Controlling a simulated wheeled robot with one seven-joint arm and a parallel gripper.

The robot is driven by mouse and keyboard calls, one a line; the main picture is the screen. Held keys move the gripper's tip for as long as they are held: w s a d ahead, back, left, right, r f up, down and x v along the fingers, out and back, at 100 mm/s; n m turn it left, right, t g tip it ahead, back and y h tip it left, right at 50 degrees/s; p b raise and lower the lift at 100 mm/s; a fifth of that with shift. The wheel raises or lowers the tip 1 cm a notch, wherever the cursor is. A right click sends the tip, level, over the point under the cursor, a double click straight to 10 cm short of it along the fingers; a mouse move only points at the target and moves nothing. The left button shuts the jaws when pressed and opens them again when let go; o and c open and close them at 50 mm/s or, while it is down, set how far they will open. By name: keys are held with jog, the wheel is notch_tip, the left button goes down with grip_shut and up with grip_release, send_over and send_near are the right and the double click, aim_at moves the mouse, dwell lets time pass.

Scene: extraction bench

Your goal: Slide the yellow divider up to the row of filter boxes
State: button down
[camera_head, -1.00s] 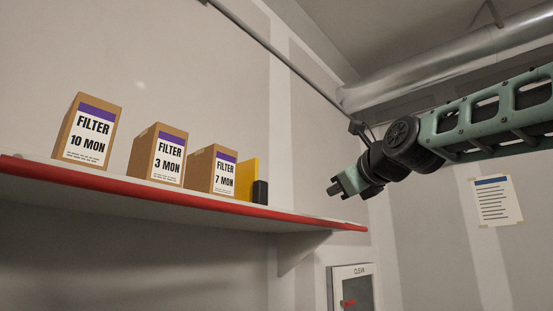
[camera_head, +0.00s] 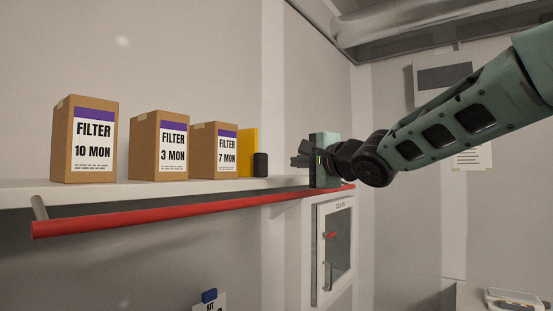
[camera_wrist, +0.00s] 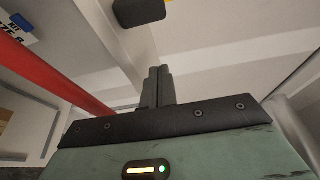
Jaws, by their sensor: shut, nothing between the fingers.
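The yellow divider (camera_head: 248,152) stands upright on the shelf, just right of the row of filter boxes. A dark block (camera_head: 260,164) is at its right edge. The nearest box, FILTER 7 MON (camera_head: 214,150), partly overlaps it in view, so I cannot tell whether they touch. FILTER 3 MON (camera_head: 159,146) and FILTER 10 MON (camera_head: 85,139) stand farther left. My gripper (camera_head: 299,160) is right of the divider, apart from it, near shelf height, pointing left. In the wrist view its fingers (camera_wrist: 158,86) are together and empty, with the dark block (camera_wrist: 138,12) ahead at the top edge.
A red rail (camera_head: 190,211) runs along the front of the white shelf (camera_head: 110,192); it also shows in the wrist view (camera_wrist: 45,72). The wall is close behind the boxes. A wall cabinet (camera_head: 333,250) hangs below the shelf's right end. The shelf between gripper and divider looks clear.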

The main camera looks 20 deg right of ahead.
jog(key=w+a, duration=0.2)
jog(key=a, duration=0.2)
jog(key=shift+w+a+p, duration=0.35)
jog(key=shift+w, duration=0.05)
dwell(0.4)
